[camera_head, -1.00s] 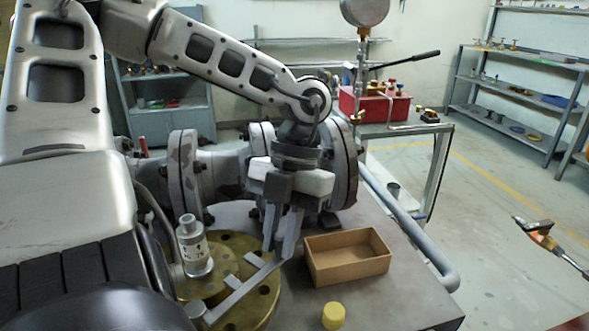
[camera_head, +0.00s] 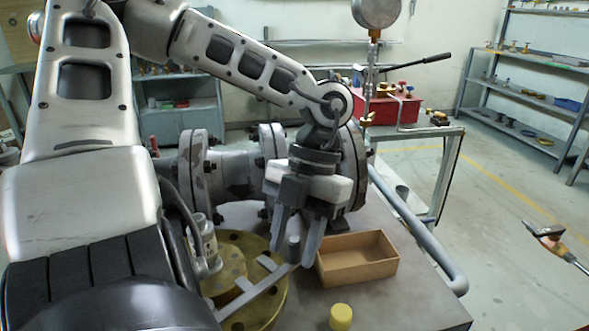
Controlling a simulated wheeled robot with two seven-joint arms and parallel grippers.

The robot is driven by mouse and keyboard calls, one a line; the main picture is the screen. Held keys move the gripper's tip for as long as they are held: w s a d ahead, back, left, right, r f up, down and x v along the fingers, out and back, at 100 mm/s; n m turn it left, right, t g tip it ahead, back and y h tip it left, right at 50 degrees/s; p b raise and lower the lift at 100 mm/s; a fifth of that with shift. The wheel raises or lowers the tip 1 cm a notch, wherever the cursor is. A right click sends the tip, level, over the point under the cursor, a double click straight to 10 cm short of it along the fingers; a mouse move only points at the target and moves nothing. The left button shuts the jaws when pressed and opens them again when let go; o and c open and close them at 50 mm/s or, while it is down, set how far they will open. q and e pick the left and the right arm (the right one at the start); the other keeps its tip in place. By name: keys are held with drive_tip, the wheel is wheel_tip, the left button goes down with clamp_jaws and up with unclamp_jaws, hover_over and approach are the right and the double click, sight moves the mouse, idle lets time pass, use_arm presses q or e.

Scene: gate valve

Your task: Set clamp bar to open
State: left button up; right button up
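The clamp bar (camera_head: 255,292) is a flat grey bar lying across the brass disc (camera_head: 278,303) on the table, running from lower left to upper right. A short dark upright post (camera_head: 293,249) stands at its upper-right end. My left gripper (camera_head: 292,256) points down with its fingers apart, one on each side of the post. A gap shows between the post and the fingers; contact at the tips is hard to tell. The bar's lower-left end is partly hidden by my own body.
An open cardboard box (camera_head: 357,276) is close to the right of the fingers. A yellow cap (camera_head: 341,317) is in front of it. A flanged pipe (camera_head: 232,172) runs behind the gripper.

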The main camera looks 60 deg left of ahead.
use_arm(q)
drive_tip(key=p+v, duration=0.1)
drive_tip(key=v, duration=1.5)
drive_tip(key=shift+p, duration=0.3)
drive_tip(key=shift+f, duration=0.1)
drive_tip(key=b+x, duration=0.1)
drive_tip(key=x, duration=1.5)
drive_tip(key=shift+b, duration=0.3)
